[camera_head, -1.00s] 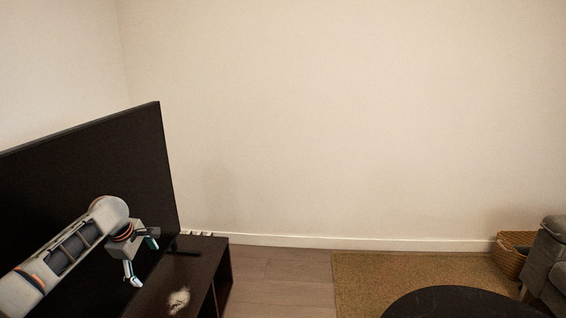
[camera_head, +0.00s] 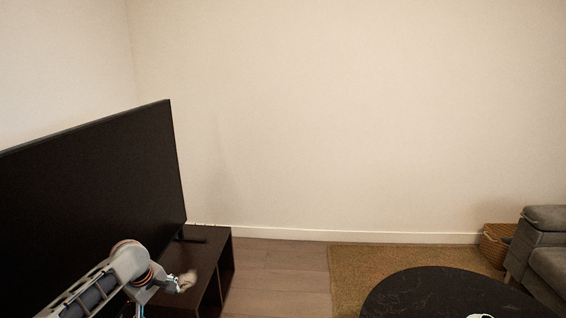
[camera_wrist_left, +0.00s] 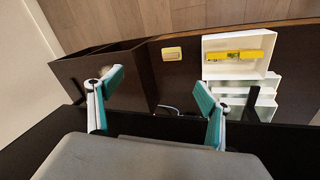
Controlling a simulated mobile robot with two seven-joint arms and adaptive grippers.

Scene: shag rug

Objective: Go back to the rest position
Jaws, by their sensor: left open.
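My left gripper (camera_head: 150,300) is low at the left of the head view, in front of the dark TV cabinet and the TV screen. Its fingertips are near the bottom edge and partly cut off. In the left wrist view the two teal-padded fingers (camera_wrist_left: 158,90) stand wide apart with nothing between them. The gripper is open and empty. My right gripper cannot be made out in these views.
The TV (camera_head: 95,200) stands on the dark cabinet (camera_head: 208,250), near a pale fluffy thing (camera_head: 187,281). The wrist view shows a white tray (camera_wrist_left: 208,68) holding a yellow item (camera_wrist_left: 235,55). A black round table (camera_head: 430,290), rug (camera_head: 345,275), basket (camera_head: 494,245) and sofa (camera_head: 545,240) are right.

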